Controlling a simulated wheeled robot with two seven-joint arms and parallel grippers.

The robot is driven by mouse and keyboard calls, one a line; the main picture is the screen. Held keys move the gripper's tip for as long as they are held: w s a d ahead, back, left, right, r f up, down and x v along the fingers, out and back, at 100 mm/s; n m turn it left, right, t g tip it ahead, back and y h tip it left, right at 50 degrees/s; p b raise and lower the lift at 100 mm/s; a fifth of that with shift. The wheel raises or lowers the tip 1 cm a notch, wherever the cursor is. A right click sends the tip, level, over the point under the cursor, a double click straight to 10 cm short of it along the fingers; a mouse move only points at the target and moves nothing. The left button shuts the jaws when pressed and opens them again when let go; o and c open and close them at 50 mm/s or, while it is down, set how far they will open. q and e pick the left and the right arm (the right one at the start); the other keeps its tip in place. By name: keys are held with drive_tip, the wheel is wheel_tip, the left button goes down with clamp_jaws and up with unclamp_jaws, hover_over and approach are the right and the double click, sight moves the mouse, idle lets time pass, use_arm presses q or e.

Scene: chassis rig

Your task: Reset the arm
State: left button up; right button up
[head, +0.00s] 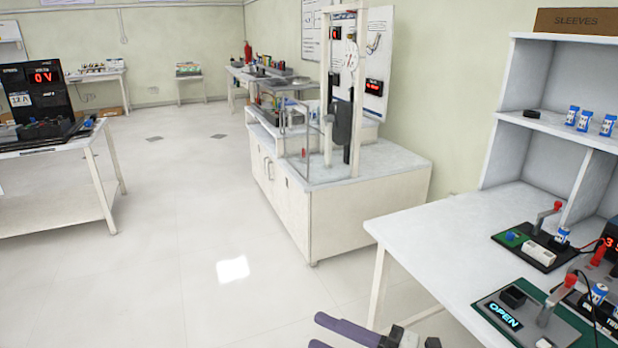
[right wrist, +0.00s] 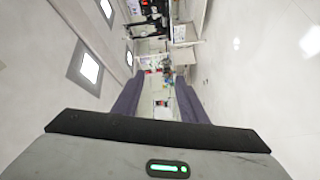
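My right gripper (head: 318,331) shows at the bottom edge of the head view, partly cut off, with purple fingers pointing left. In the right wrist view its two purple fingers (right wrist: 157,82) stand apart with a clear gap, and nothing is between them. It is over the floor, left of the white bench, and touches nothing that I can see. My left gripper is not in the head view.
A white bench (head: 440,235) with lever fixtures and an "OPEN" display (head: 503,315) is at the right, under a shelf (head: 560,125) with small blue-white jars. A white cabinet station (head: 365,205) stands mid-view. Another table (head: 45,155) is left. The floor (head: 185,235) between is clear.

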drive_tip(key=s+d+f+m+t+h, duration=0.25)
drive_tip(key=d+f+m+h, duration=0.25)
drive_tip(key=m, duration=0.4)
drive_tip(key=s+d+f+m+t+h, duration=0.2)
drive_tip(key=d+f+m+t+h, duration=0.25)
drive_tip(key=m, duration=0.35)
drive_tip(key=s+d+f+m+g+h, duration=0.2)
drive_tip(key=s+f+m+g, duration=0.1)
drive_tip(key=s+f, duration=0.4)
drive_tip(key=s+d+f+m+g+h, duration=0.1)
drive_tip(key=s+f+m+g+h, duration=0.1)
drive_tip(key=s+f+m+g, duration=0.2)
drive_tip(key=s+f, duration=0.3)
drive_tip(key=s, duration=0.3)
drive_tip(key=shift+s+d+m+g, duration=0.2)
drive_tip(key=shift+d+m+g, duration=0.1)
drive_tip(key=shift+d+m, duration=0.1)
drive_tip(key=shift+c, duration=0.3)
